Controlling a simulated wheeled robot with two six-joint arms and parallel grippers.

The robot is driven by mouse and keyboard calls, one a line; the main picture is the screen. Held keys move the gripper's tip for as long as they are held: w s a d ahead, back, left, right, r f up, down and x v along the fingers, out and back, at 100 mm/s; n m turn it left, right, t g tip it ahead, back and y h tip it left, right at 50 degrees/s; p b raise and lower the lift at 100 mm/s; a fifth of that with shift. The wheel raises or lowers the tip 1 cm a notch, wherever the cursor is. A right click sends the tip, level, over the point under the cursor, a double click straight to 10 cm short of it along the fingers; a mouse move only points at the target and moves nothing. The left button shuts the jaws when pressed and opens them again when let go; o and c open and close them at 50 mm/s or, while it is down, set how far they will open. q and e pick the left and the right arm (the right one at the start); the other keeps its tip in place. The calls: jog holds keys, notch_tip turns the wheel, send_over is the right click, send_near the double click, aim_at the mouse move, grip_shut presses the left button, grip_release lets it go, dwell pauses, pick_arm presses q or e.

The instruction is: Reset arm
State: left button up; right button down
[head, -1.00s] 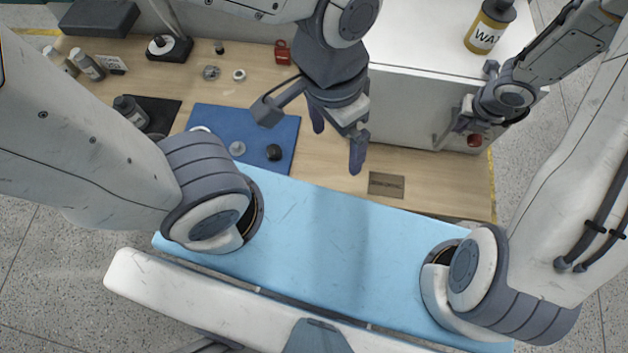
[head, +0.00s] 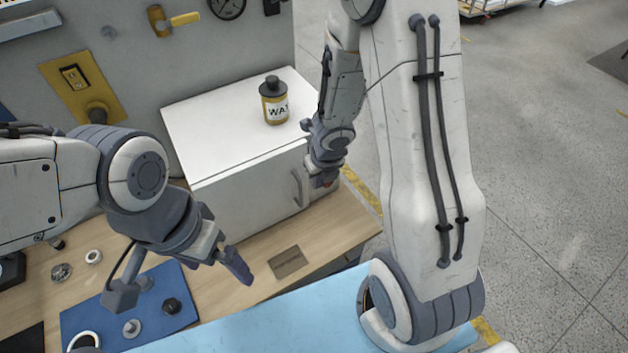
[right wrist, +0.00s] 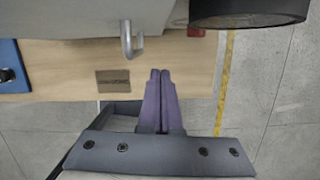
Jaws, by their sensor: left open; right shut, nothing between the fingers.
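My left gripper (head: 226,248) is in the head view, open and empty, above the wooden bench between the blue mat and the small plate. One of its fingers is largely hidden by its own body. My right gripper (head: 325,180) is beside the front right corner of the white cabinet, close to its handle.
The white cabinet (head: 240,185) carries a wax bottle (head: 275,102). A blue mat (head: 95,320) holds small round parts. A small brown plate (head: 288,262) lies on the bench (head: 335,240). The cabinet handle (head: 297,188) sticks out near my right gripper. Open floor (head: 560,200) lies to the right.

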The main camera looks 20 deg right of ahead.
pick_arm(q)
notch_tip(320, 180, up, 4)
jog(key=p, duration=0.3)
pick_arm(e)
jog(key=v, duration=0.5)
jog(key=shift+d, duration=0.1)
jog(key=shift+f, duration=0.1)
pick_arm(q)
notch_tip(320, 180, down, 19)
jog(key=b, duration=1.9)
pick_arm(e)
jog(key=s+a+f+m+g, duration=0.1)
jog(key=s+a+m, duration=0.6)
jog(key=m, duration=0.7)
jog(key=s+a+f+m+g, duration=0.1)
jog(key=s+a+f+m, duration=0.1)
jog(key=s+a+m, duration=0.6)
jog(key=s+m, duration=0.4)
jog(key=m, duration=0.3)
jog(key=shift+g+y, duration=0.4)
